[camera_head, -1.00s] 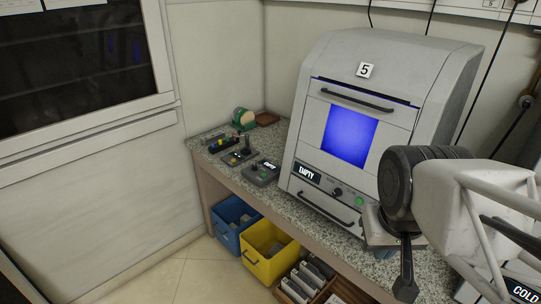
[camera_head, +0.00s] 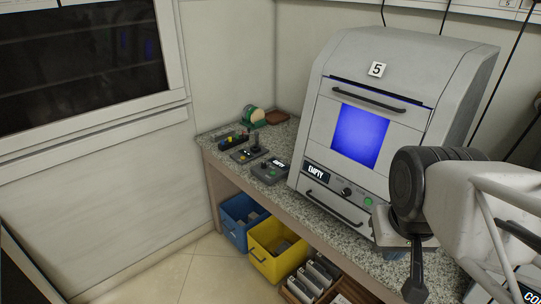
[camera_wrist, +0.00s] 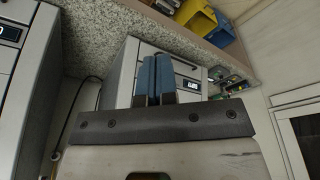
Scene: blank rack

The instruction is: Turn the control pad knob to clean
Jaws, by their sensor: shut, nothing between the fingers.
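A dark grey control pad (camera_head: 270,171) with a small labelled screen lies on the counter, left of the large grey machine (camera_head: 318,110). Its knob is too small to read. The machine's lower front has a display reading EMPTY (camera_head: 315,172), a black knob (camera_head: 347,192) and a green button (camera_head: 368,201). My gripper (camera_wrist: 155,56) has two blue fingers, shut together and empty. In the wrist view they overlap the front of a machine (camera_wrist: 130,65) with a lit display (camera_wrist: 191,86), apparently without contact. In the head view my arm hides the machine's lower right.
More small devices (camera_head: 248,153) and a green tape roll (camera_head: 252,114) stand farther left on the counter. Below are a blue bin (camera_head: 233,232), a yellow bin (camera_head: 258,262) and a box of grey items (camera_head: 312,280). The floor at left is clear.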

